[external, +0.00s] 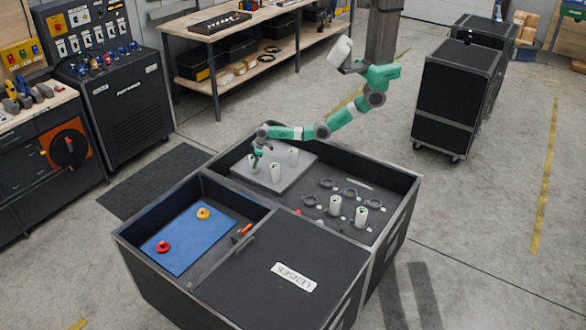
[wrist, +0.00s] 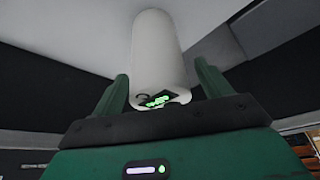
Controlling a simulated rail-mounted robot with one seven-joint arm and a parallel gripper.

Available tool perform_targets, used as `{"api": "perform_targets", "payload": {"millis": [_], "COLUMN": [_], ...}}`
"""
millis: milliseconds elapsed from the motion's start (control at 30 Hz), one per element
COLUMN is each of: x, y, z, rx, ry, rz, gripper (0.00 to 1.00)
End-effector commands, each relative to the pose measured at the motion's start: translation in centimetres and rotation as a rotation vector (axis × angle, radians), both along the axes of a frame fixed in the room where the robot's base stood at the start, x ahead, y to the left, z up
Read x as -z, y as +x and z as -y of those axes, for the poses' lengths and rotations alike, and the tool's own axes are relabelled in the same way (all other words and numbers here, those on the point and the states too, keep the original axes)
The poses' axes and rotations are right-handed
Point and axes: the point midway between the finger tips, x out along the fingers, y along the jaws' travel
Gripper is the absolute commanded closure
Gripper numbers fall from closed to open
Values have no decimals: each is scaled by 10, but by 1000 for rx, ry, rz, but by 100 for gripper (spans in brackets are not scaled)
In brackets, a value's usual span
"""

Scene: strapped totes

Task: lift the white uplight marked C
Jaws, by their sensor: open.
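My gripper (external: 257,153) is low over the left end of a light grey board (external: 262,178) in the black tote. In the wrist view the open green jaws (wrist: 161,72) stand on either side of a white cylindrical uplight (wrist: 158,50), with gaps showing beside it. Its lower end carries a dark patch with glowing green marks; I cannot read a C. In the external view this uplight (external: 253,165) is partly covered by the gripper. Two more white uplights, a front one (external: 275,173) and a right one (external: 293,157), stand on the board. Their letters are unreadable.
Two white uplights, one left (external: 335,206) and one right (external: 361,216), stand right of the board near several grey rings (external: 350,193). Tote walls (external: 392,165) surround the area. A blue mat (external: 188,240) and a closed lid (external: 280,285) lie in front.

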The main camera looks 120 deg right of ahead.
Motion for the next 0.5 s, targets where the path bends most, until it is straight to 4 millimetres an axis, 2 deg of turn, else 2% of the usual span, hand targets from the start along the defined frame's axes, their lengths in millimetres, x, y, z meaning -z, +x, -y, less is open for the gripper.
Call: {"api": "perform_targets", "payload": {"millis": [100, 433, 500], "x": [-1, -1, -3], "y": [0, 0, 1], "z": [0, 0, 1], "rx": [0, 0, 0], "ry": [0, 0, -1], "rz": [0, 0, 3], "gripper": [25, 90, 90]}}
